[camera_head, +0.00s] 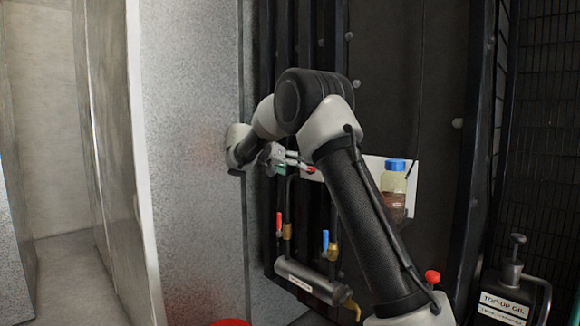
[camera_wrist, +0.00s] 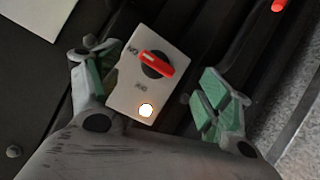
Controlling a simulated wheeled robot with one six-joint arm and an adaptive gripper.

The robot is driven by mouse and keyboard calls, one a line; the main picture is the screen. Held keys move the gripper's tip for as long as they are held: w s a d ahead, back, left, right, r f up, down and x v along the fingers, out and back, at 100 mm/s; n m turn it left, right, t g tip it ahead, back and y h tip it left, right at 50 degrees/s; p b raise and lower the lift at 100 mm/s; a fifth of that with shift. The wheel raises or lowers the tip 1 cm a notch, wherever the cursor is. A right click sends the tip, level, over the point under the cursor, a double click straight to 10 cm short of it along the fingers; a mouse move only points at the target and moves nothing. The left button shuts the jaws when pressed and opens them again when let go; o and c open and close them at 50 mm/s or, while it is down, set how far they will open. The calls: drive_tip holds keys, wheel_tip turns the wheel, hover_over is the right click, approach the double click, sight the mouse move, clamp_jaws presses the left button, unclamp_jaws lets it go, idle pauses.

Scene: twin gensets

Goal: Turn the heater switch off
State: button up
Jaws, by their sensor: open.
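The heater switch is a white plate (camera_wrist: 125,98) with a red rotary knob (camera_wrist: 157,64) on a black round base. A lamp (camera_wrist: 146,110) low on the plate glows pale. The knob lies tilted across the plate in the wrist view; the plate's lettering is too small to read surely. My gripper (camera_wrist: 152,68) is open, with one green-padded finger on each side of the plate, and nothing is held. Contact with the knob is not visible. In the head view my gripper (camera_head: 289,158) is beside the dark panel, and a small red part (camera_head: 311,170) shows at its tips.
Below are a red-handled valve (camera_head: 279,222), a blue-handled valve (camera_head: 325,241) and a grey cylinder (camera_head: 305,276). A bottle with a blue cap (camera_head: 394,180) stands right of my arm. An oil can (camera_head: 507,295) is at lower right. A metal wall (camera_head: 200,150) is close on the left.

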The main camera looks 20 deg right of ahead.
drive_tip(key=w+d+f+m, duration=0.1)
drive_tip(key=w+d+m, duration=0.2)
drive_tip(key=d, duration=0.3)
drive_tip(key=shift+d+f+m+h, duration=0.15)
drive_tip(key=shift+d+m+h, duration=0.15)
drive_tip(key=shift+d, duration=0.1)
drive_tip(key=c, duration=1)
